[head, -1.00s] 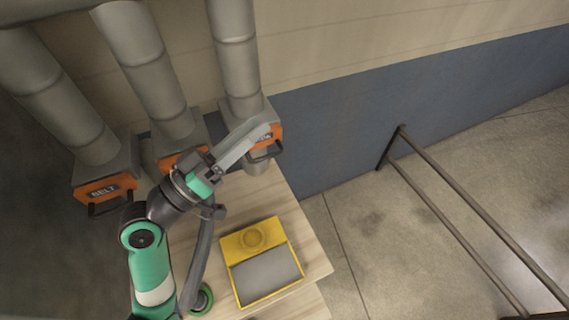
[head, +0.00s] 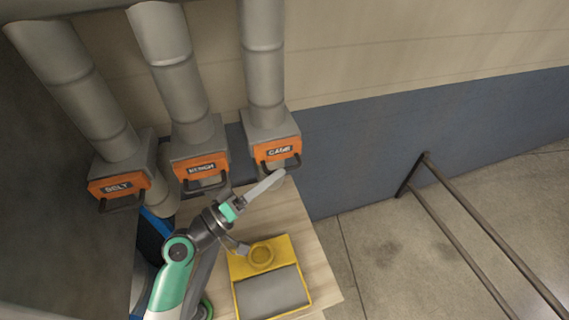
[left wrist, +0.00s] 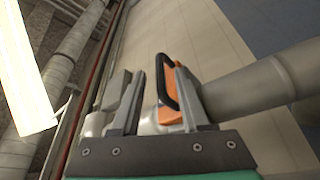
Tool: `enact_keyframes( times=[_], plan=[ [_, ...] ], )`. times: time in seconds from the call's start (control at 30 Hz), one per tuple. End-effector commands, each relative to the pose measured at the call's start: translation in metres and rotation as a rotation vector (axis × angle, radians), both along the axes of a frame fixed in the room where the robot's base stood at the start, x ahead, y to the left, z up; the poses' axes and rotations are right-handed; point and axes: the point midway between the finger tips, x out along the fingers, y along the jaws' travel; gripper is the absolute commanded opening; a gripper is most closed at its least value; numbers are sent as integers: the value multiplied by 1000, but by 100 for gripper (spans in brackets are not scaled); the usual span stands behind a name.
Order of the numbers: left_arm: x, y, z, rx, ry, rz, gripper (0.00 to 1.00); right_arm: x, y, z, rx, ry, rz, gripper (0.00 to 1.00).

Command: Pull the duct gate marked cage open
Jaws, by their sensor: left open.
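The gate marked cage (head: 278,152) is an orange-fronted block at the foot of the rightmost grey duct, with a dark bar handle (head: 289,166). In the left wrist view, the orange front (left wrist: 176,88) and dark handle (left wrist: 163,72) appear between my fingers. My left gripper (head: 277,177) is open and empty, just below and in front of the cage handle. I cannot tell whether the handle lies between the fingertips in depth or beyond them. My right gripper is not in view.
The bench gate (head: 201,170) and belt gate (head: 118,187) hang to the left, with similar handles. A yellow tray (head: 238,268) with a round recess and grey panel sits on the pale wood table (head: 318,262) below. A dark rail (head: 470,212) stands at the right.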

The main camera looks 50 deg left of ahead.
Motion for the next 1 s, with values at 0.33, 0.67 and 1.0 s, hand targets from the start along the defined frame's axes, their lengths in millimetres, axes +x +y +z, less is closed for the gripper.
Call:
enact_keyframes(
  times=[0.33, 0.67, 1.0],
  plan=[
    [34, -4, 8, 1, 0, 0, 45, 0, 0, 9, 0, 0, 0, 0],
    [34, -4, 7, 1, 0, 0, 18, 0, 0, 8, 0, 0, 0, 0],
    [34, -4, 7, 2, 0, 0, 0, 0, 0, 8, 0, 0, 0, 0]
  ],
)
